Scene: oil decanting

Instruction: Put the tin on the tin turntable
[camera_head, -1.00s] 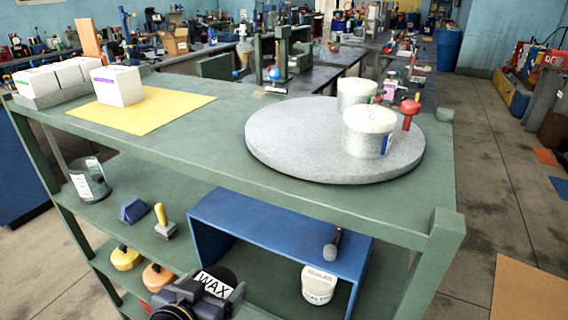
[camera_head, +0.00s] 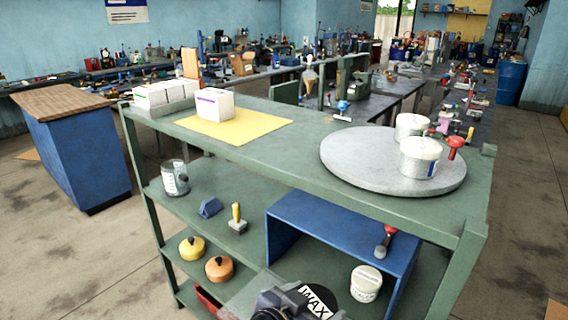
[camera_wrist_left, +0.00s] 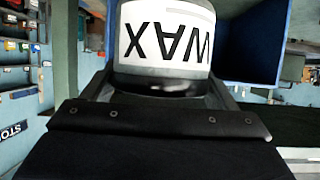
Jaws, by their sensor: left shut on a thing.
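My left gripper (camera_head: 300,303) is low at the bottom edge of the head view, in front of the green shelf unit. It is shut on a tin with a white label reading WAX (camera_head: 318,298). The tin also fills the top middle of the left wrist view (camera_wrist_left: 168,38), with its label upside down and a dark band at its edge. The tin turntable (camera_head: 345,165) is a round grey disc on the top of the shelf, up and right of my gripper. Two white tins (camera_head: 420,160) (camera_head: 411,125) stand on its right side. My right gripper is not in view.
A red-handled thing (camera_head: 455,144) is by the turntable's right side. A white box (camera_head: 215,106) sits on a yellow mat (camera_head: 265,125). Below, a blue open box (camera_head: 330,215) and a white tub (camera_head: 366,282) are on the shelf. The left half of the turntable is clear.

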